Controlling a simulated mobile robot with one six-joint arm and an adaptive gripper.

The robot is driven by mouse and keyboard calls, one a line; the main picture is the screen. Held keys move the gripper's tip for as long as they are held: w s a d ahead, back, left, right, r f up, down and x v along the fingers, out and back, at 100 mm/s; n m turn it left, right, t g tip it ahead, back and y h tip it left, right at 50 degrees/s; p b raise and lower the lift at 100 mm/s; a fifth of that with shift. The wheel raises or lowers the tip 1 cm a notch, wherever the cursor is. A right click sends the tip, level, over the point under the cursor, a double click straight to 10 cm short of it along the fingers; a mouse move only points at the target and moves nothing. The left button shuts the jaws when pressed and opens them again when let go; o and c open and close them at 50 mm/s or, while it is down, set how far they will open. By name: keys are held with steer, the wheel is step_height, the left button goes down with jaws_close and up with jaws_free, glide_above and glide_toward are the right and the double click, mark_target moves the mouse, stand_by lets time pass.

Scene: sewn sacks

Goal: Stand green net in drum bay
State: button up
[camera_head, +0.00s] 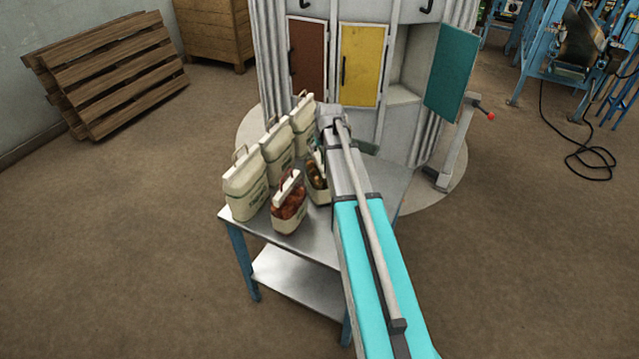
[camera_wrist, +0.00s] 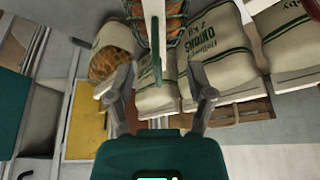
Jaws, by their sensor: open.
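The green net sack (camera_head: 318,178) stands on the metal table in the head view, partly hidden behind my arm. It has a cream lower part with orange-brown contents. In the wrist view a net sack with green mesh and orange contents (camera_wrist: 176,22) shows at the top, with a pale upright strip in front of it. My gripper (camera_wrist: 160,88) is open, its fingers apart on either side below that strip; I cannot tell whether they touch it. The drum (camera_head: 400,14) stands behind the table. One bay (camera_head: 405,72) is open, with its teal door (camera_head: 450,72) swung aside.
A red net sack (camera_head: 288,205) stands at the table's front. Several cream sacks (camera_head: 245,185) stand in a row along the left. Brown (camera_head: 307,55) and yellow (camera_head: 362,62) doors on the drum are shut. A red-tipped lever (camera_head: 480,112) stands to its right. The table's lower shelf (camera_head: 295,278) is empty.

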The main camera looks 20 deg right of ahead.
mark_target(319, 158)
steer(key=shift+w+f, duration=0.15)
steer(key=shift+f, duration=0.15)
steer(key=shift+b+x, duration=2.5)
steer(key=shift+x, duration=0.05)
steer(key=shift+d, duration=0.15)
jaws_close()
